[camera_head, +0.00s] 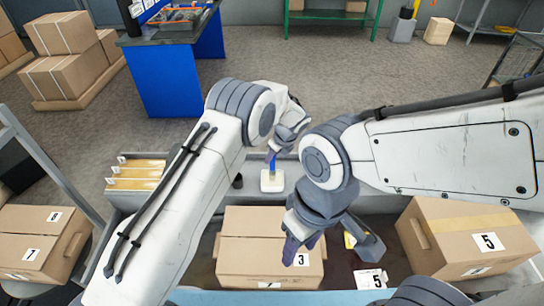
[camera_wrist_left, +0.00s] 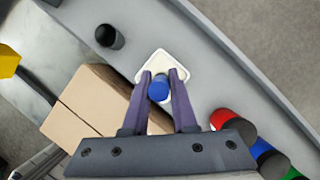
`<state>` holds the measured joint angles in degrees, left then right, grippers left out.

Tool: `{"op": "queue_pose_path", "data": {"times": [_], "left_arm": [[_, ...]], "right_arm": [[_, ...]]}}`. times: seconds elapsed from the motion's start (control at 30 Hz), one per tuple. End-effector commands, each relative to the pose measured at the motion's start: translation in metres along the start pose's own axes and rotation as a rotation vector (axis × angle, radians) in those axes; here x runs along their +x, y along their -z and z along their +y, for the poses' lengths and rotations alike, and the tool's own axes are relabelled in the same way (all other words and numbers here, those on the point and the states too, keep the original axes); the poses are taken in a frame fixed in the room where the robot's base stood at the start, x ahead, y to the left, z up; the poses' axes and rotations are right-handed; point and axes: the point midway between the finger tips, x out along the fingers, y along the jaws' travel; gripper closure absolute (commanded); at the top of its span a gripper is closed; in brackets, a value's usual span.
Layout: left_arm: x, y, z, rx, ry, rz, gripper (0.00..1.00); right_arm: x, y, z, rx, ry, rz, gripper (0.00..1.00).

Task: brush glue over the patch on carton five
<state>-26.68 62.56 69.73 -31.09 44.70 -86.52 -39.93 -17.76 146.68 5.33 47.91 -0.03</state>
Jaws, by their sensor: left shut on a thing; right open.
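Carton five (camera_head: 455,238) stands at the right in the head view, with a "5" label (camera_head: 487,242) and a paler strip across its top; I cannot make out a separate patch. My left gripper (camera_head: 273,154) is shut on a brush with a blue handle (camera_head: 271,163), held upright at a white square dish (camera_head: 270,182) on the grey ledge. The left wrist view shows the handle's blue end (camera_wrist_left: 158,88) between the fingers, over the dish (camera_wrist_left: 158,63); the bristles are hidden. My right gripper (camera_head: 296,247) is open and empty above carton three (camera_head: 237,252).
A black cylinder (camera_wrist_left: 109,36) and red (camera_wrist_left: 232,120), blue and green ones stand on the ledge.

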Motion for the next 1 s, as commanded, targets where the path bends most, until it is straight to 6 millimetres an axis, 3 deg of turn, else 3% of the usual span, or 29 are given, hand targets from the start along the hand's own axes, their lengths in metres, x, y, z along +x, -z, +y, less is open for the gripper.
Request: {"op": "queue_pose_path", "data": {"times": [1.0], "left_arm": [[0.0087,0.0036,0.0000,0.000,0.000,0.000,1.00]], "right_arm": [[0.0054,-0.0003,0.0004,0.000,0.000,0.000,0.50]]}}
